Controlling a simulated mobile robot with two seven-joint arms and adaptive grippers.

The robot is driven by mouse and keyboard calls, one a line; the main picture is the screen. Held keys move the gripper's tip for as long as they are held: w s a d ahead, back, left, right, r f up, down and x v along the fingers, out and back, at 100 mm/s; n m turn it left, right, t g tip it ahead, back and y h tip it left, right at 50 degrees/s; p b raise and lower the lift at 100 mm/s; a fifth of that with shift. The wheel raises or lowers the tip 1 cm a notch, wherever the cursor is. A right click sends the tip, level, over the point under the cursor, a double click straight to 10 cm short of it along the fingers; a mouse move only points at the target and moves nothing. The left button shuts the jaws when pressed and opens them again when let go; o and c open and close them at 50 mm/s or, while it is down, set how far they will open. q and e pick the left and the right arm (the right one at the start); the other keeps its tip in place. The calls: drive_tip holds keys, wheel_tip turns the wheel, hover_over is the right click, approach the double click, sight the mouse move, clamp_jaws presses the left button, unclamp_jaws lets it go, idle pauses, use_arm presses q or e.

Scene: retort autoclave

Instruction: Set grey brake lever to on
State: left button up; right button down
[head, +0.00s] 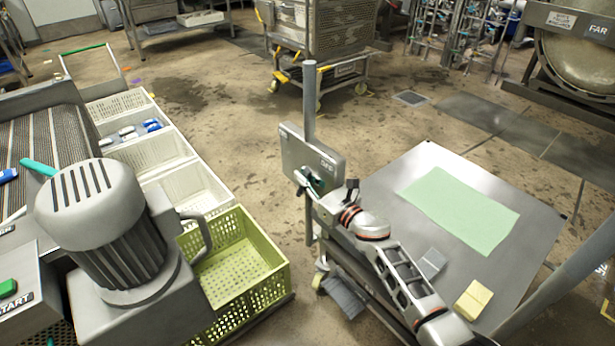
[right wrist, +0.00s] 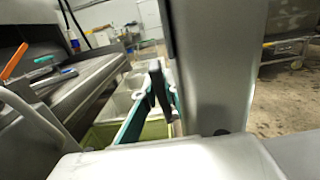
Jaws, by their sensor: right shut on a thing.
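My right gripper (head: 308,184) reaches up to the lower front of a grey box (head: 312,152) on an upright post (head: 309,95). In the right wrist view, its teal-edged fingers (right wrist: 152,105) are shut around a dark grey bar (right wrist: 156,82), which looks like the grey brake lever. The bar is mostly hidden by the fingers, and its on or off position cannot be read. My left gripper is not in view.
A steel table (head: 385,190) with a green mat (head: 460,208), yellow block (head: 473,299) and grey block (head: 432,262) lies right of the post. A lime crate (head: 240,262) and white crates (head: 190,185) stand left, beside a motor (head: 100,215).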

drive_tip(key=shift+a, duration=0.15)
drive_tip(key=c, duration=2.1)
unclamp_jaws()
drive_tip(key=shift+v, duration=4.05)
